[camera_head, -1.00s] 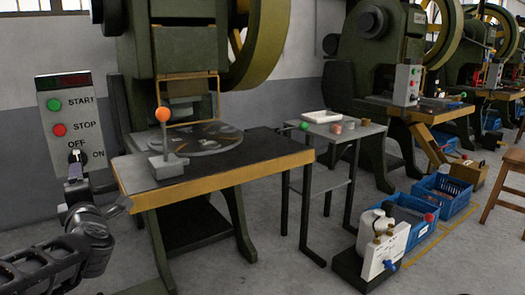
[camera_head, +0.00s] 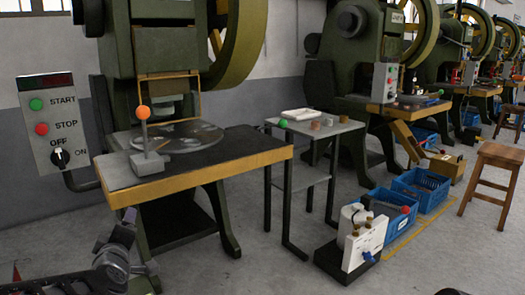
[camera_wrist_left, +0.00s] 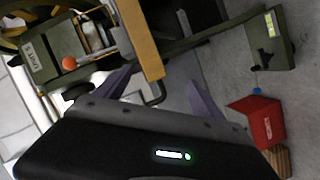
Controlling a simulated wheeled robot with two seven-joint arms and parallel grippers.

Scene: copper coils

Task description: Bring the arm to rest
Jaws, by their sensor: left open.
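My left arm (camera_head: 115,250) is low at the left of the head view, below the control panel and apart from it. In the left wrist view my left gripper (camera_wrist_left: 160,95) is open, its two purple-grey fingers spread with nothing between them. The control panel (camera_head: 48,120) has a green START button (camera_head: 36,104), a red STOP button (camera_head: 41,129) and a black OFF/ON knob (camera_head: 60,157). My right gripper is not in view.
The press table (camera_head: 215,172) carries an orange-topped lever (camera_head: 143,113) and stands close to my left arm. A small side table (camera_head: 335,128), a white pump unit (camera_head: 362,240), blue crates (camera_head: 393,208) and a wooden stool (camera_head: 497,158) stand to the right. Floor between is clear.

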